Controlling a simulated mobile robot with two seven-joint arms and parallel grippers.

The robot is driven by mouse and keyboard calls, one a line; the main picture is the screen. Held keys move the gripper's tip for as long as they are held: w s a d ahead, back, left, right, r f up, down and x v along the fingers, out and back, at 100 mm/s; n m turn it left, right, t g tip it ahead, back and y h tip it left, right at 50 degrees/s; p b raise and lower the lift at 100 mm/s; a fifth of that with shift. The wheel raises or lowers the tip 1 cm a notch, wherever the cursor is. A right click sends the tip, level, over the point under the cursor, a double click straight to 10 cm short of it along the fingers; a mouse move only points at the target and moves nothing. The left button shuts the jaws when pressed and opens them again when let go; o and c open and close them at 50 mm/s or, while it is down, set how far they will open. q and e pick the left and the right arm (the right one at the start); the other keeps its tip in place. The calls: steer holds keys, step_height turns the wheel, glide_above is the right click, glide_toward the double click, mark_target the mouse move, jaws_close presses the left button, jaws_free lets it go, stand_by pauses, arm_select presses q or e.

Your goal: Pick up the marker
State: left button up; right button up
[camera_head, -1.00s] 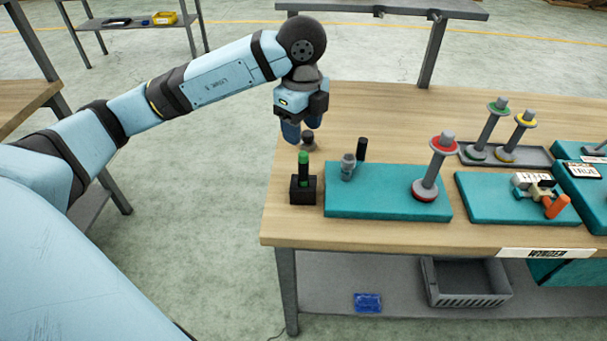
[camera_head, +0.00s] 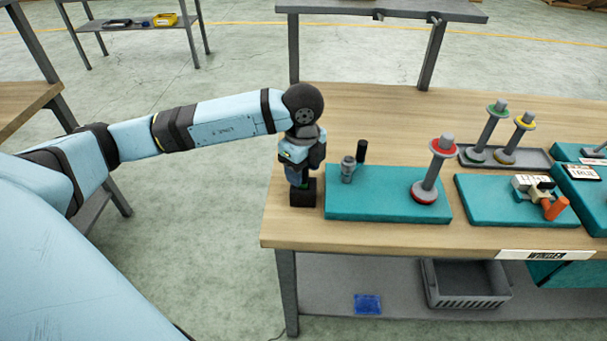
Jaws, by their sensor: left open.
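My left gripper (camera_head: 299,178) is open and points down directly over the small black holder block (camera_head: 303,194) at the near left of the table. The green-topped marker that stood upright in this block is now hidden behind the gripper and its fingers. I cannot tell whether the fingers touch it. My right gripper is not in view.
More teal boards and spools stand farther right. The table behind the gripper is clear.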

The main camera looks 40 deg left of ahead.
arm_select(q)
jaws_close()
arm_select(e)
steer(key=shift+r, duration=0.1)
arm_select(q)
steer(key=shift+r, duration=0.15)
